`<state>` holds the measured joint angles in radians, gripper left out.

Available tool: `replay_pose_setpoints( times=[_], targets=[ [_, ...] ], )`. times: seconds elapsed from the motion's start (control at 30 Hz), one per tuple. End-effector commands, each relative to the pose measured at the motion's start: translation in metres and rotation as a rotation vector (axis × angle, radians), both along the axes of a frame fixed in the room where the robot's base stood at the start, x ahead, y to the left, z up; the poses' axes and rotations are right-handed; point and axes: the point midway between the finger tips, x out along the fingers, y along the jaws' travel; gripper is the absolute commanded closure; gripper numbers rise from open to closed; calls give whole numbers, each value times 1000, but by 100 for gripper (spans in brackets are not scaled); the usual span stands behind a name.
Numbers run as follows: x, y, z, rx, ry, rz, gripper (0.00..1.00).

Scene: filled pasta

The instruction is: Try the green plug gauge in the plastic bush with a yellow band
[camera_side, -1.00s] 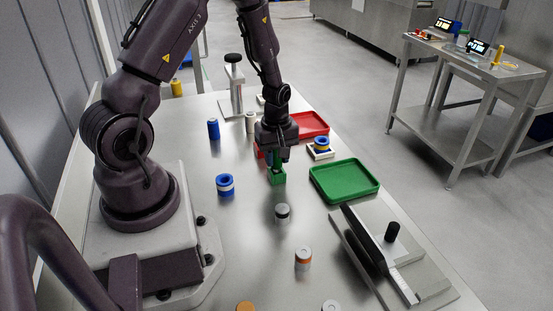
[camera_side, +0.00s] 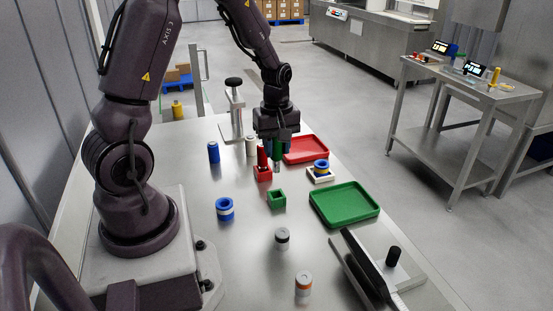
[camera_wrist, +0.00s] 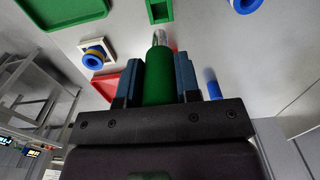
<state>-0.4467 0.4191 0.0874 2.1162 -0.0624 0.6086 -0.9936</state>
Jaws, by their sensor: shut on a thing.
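My gripper (camera_side: 277,146) is shut on the green plug gauge (camera_wrist: 158,76), which hangs upright with its bright metal end (camera_side: 277,167) pointing down. The gauge is above and behind the empty green square holder (camera_side: 276,199), clear of it. The blue plastic bush with a yellow band (camera_side: 321,166) sits in a white square holder (camera_side: 320,177) to the right of my gripper. In the wrist view that bush (camera_wrist: 95,57) shows its open bore, left of the gauge.
A red gauge (camera_side: 262,158) stands in a red holder (camera_side: 262,174) close by my gripper. A red tray (camera_side: 306,156) and a green tray (camera_side: 343,205) lie to the right. A blue bush with a white band (camera_side: 225,208), a grey-topped one (camera_side: 282,238) and an orange-banded one (camera_side: 303,284) stand nearer.

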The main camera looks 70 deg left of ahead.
Motion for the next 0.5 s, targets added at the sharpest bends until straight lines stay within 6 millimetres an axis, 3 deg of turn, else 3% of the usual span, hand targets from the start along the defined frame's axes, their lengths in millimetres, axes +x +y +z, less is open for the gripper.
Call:
replay_pose_setpoints(
  times=[0.33,0.5],
  targets=[
    [0,0,1,-1,2,-1,99],
    [4,2,-11,-10,25,-4,99]
  ],
)
